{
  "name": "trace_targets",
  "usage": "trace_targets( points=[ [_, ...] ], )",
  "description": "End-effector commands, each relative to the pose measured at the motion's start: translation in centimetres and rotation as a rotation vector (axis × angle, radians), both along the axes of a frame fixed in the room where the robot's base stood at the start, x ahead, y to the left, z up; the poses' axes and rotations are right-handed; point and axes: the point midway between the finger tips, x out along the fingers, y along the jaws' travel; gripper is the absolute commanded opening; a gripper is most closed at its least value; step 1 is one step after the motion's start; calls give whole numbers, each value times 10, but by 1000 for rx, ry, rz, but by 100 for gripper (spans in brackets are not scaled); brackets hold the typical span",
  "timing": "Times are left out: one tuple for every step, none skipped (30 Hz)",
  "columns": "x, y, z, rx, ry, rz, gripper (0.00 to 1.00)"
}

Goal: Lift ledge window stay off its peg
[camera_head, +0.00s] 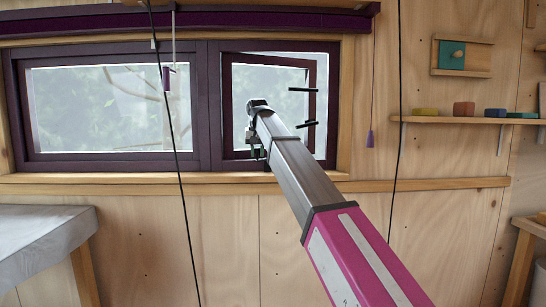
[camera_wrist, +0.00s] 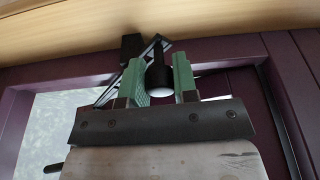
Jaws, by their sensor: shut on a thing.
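The ledge window stay, a dark thin bar with a rounded black knob (camera_wrist: 158,72), shows in the wrist view. Its knob end is between the green fingers of my gripper (camera_wrist: 158,60), which is shut on it. A dark block (camera_wrist: 131,46) sits beside the bar, next to the wooden ledge; I cannot tell whether it is the peg or whether the stay is on it. In the head view my gripper (camera_head: 256,151) is at the lower left corner of the right window sash (camera_head: 227,108). The stay is too small and hidden there to make out.
The purple window frame (camera_head: 208,110) surrounds both panes, with a wooden ledge (camera_head: 130,178) below. Two black bars (camera_head: 303,90) stick out at the sash's right side. Cords hang down, one with a purple pull (camera_head: 371,139). A shelf (camera_head: 465,121) with blocks is at right.

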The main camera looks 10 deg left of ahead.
Motion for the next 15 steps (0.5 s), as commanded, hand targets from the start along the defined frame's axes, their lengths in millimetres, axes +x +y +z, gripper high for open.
trace_targets(
  points=[
    [1, 0, 2, 2, 4, 0, 6],
    [1, 0, 3, 5, 7, 0, 6],
    [2, 0, 5, 9, 13, 0, 6],
    [3, 0, 7, 12, 18, -1, 6],
    [3, 0, 8, 15, 23, -1, 6],
    [4, -1, 11, 20, 32, -1, 6],
    [4, -1, 12, 23, 38, -1, 6],
    [4, -1, 14, 27, 44, -1, 6],
    [5, -1, 16, 32, 51, -1, 6],
    [6, -2, 18, 34, 56, -1, 6],
    [6, -2, 20, 38, 62, -1, 6],
    [6, -2, 22, 43, 70, -1, 6],
    [7, -3, 24, 46, 76, -1, 6],
    [7, -3, 26, 49, 81, -1, 6],
    [8, -3, 28, 53, 88, -1, 6]
  ],
)
